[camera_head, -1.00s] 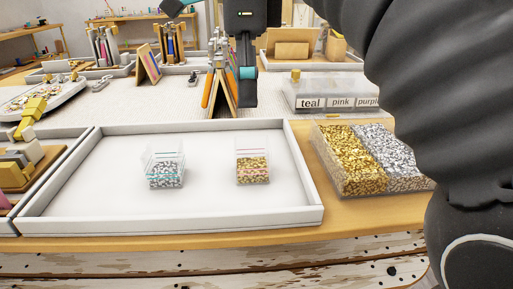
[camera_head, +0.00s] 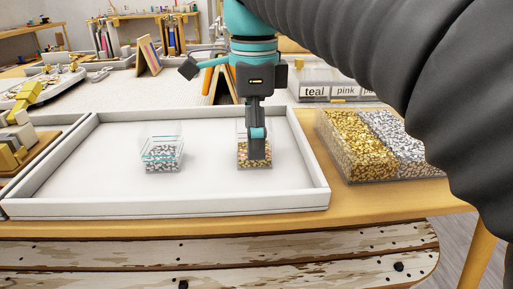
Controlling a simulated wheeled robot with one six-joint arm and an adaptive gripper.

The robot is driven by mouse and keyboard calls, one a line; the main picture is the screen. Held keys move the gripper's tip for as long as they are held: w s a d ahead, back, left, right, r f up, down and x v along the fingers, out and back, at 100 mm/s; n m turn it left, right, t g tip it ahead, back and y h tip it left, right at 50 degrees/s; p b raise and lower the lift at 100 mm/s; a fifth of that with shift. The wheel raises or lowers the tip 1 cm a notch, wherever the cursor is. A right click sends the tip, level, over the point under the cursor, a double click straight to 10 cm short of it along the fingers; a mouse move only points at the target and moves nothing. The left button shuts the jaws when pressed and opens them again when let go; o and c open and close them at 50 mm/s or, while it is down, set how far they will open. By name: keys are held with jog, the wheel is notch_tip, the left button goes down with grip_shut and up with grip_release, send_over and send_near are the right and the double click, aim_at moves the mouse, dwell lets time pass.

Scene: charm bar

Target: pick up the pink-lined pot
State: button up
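Two small clear square pots stand in the white tray (camera_head: 105,205). The right pot (camera_head: 243,160) holds gold-coloured beads; its upper part and any coloured line are mostly hidden behind my gripper. The left pot (camera_head: 162,158) holds silver beads and shows teal lines. My gripper (camera_head: 257,155) points down at the right pot, with a dark fingertip in front of or inside it. I see the fingers nearly edge-on, so their opening and any contact with the pot cannot be told.
A clear bin of gold and silver beads (camera_head: 355,148) stands right of the tray. Behind are a box labelled teal and pink (camera_head: 316,91) and an easel-like stand with orange sticks (camera_head: 208,85). The tray's left and middle floor is free around the left pot.

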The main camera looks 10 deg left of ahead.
jog(key=shift+f, duration=0.85)
jog(key=c, duration=1.3)
jog(key=shift+o, duration=0.2)
